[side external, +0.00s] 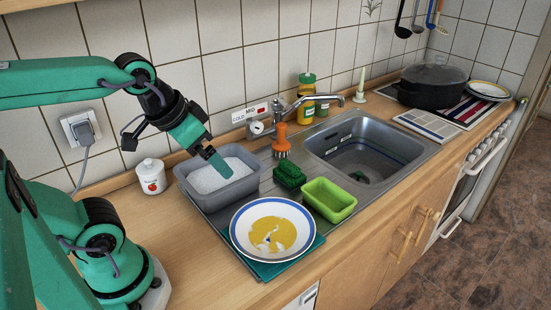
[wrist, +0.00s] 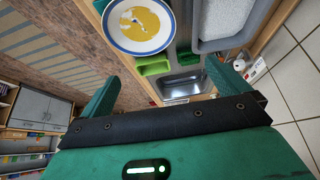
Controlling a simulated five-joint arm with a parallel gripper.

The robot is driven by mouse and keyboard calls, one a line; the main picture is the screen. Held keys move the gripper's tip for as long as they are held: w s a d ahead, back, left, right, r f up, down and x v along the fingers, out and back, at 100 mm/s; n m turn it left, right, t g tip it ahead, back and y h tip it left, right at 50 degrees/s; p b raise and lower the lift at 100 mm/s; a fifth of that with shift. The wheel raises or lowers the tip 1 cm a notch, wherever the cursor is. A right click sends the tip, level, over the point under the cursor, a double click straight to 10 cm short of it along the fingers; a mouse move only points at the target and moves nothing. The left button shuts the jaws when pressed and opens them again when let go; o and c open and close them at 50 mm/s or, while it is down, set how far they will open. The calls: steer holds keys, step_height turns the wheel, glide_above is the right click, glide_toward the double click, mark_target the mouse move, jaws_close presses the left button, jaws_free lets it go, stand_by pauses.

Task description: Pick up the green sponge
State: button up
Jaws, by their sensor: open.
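The green sponge (side external: 289,176) is a dark green block on the grey drainboard, between the grey tub and the light green container. In the wrist view the sponge (wrist: 184,57) shows as a small dark green patch beyond the jaws. My gripper (side external: 219,166) is above the grey tub, left of the sponge and apart from it. In the wrist view my gripper (wrist: 166,82) has its two fingers wide apart with nothing held between them.
The grey tub (side external: 245,184) holds white suds. A light green container (side external: 329,201) and a soiled plate (side external: 297,258) are in front of the sponge. An orange brush (side external: 282,141) stands behind it. The sink (side external: 362,150) is to the right, with a faucet (side external: 318,99).

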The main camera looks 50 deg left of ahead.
steer(key=w+a+g, duration=0.2)
steer(key=w, duration=0.7)
steer(key=g, duration=0.4)
glide_above(290, 164)
step_height(290, 164, down, 16)
steer(key=shift+s+a+f, duration=0.1)
steer(key=shift+s+a, duration=0.05)
steer(key=shift+f, duration=4.1)
steer(key=c, duration=0.8)
